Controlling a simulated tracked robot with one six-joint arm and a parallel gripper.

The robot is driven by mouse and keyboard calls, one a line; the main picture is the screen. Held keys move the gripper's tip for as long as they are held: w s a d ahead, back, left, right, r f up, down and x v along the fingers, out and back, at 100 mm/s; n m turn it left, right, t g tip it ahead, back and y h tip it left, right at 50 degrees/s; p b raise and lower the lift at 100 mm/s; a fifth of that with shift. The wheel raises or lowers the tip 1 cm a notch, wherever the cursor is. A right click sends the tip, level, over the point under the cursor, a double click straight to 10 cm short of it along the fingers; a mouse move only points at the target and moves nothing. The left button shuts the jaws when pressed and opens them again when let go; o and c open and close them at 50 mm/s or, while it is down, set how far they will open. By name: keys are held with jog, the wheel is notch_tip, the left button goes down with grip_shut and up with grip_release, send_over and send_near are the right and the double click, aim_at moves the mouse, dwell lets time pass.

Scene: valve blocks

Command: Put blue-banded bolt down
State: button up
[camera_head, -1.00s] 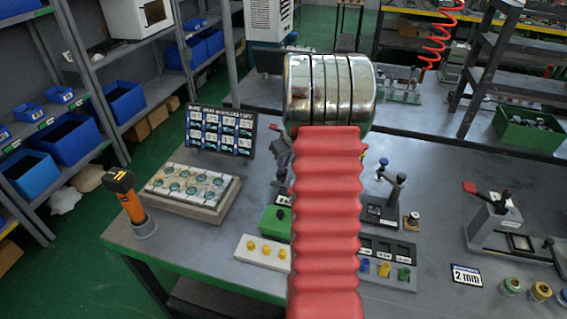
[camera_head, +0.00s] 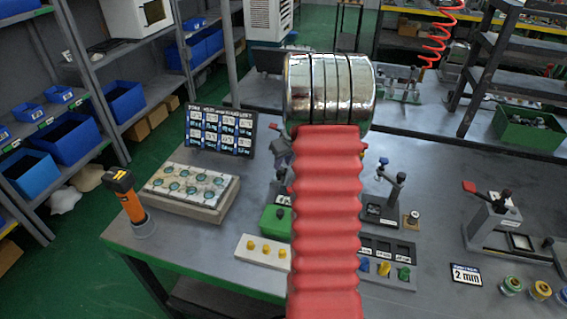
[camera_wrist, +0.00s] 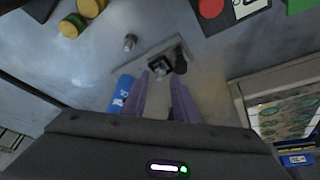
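My gripper (camera_wrist: 160,82) shows in the wrist view as two purple fingers pointing down toward a grey fixture plate (camera_wrist: 150,52). Their tips stand apart, one on each side of a small silvery piece (camera_wrist: 160,72) by a dark square opening. I cannot tell whether the fingers touch this piece, or whether it is the blue-banded bolt; no blue band is clear on it. A blue cylinder-like thing with white marks (camera_wrist: 121,92) lies just left of the left finger. A small metal piece (camera_wrist: 130,42) stands on the bench beyond. In the head view my red arm hides the gripper.
A block with round green marks (camera_head: 190,187) and an orange-handled tool (camera_head: 127,200) are at the bench's left. A lever stand (camera_head: 385,207), a tray with dark slots (camera_head: 390,250) and a red-handled fixture (camera_head: 492,222) are right of my arm. Yellow-topped cylinders (camera_wrist: 72,25) show too.

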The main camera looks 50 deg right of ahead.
jog(key=v, duration=1.2)
dwell(0.6)
jog(key=s+a+r+n, duration=0.1)
jog(key=a+r, duration=0.4)
jog(key=a, duration=0.7)
jog(key=s+a+r+n, duration=0.1)
jog(key=a+r, duration=0.3)
jog(key=a, duration=0.9)
jog(key=s+a+n+t+y, duration=0.1)
jog(key=s+a, duration=1.2)
jog(key=a, duration=0.3)
jog(key=shift+s+a, duration=0.25)
jog(key=shift+s, duration=0.1)
